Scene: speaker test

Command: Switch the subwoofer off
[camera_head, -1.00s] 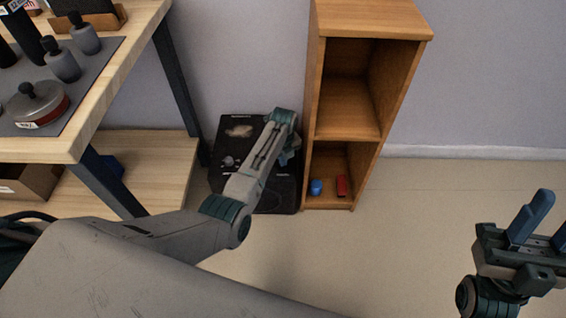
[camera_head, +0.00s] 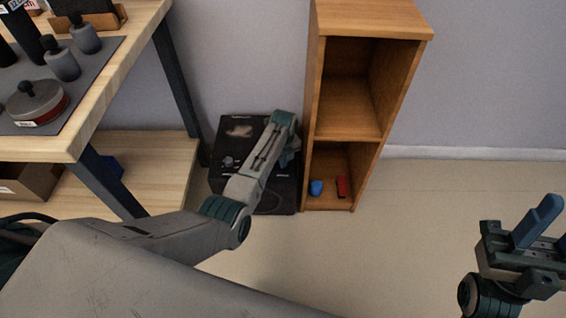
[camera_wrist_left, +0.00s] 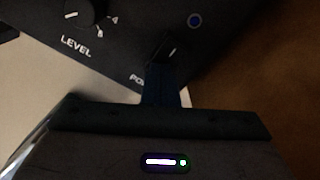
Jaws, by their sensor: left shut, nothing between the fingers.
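The black subwoofer (camera_head: 270,195) stands on the floor between the wooden table and the narrow shelf; it fills the top of the left wrist view (camera_wrist_left: 130,40). The power label is partly covered. My left gripper (camera_head: 286,150) is down at the subwoofer, its tips mostly hidden in the head view. Its shut blue fingers (camera_wrist_left: 165,82) are at the power knob; I cannot tell whether they touch. My right gripper (camera_head: 550,228) is open and empty at the right edge.
The brown shelf (camera_head: 313,100) stands close to the right of my left gripper, with a blue item (camera_head: 316,188) and a red item (camera_head: 342,187) in its bottom compartment. The wooden table (camera_head: 120,70) is on the left. The floor right of the shelf is clear.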

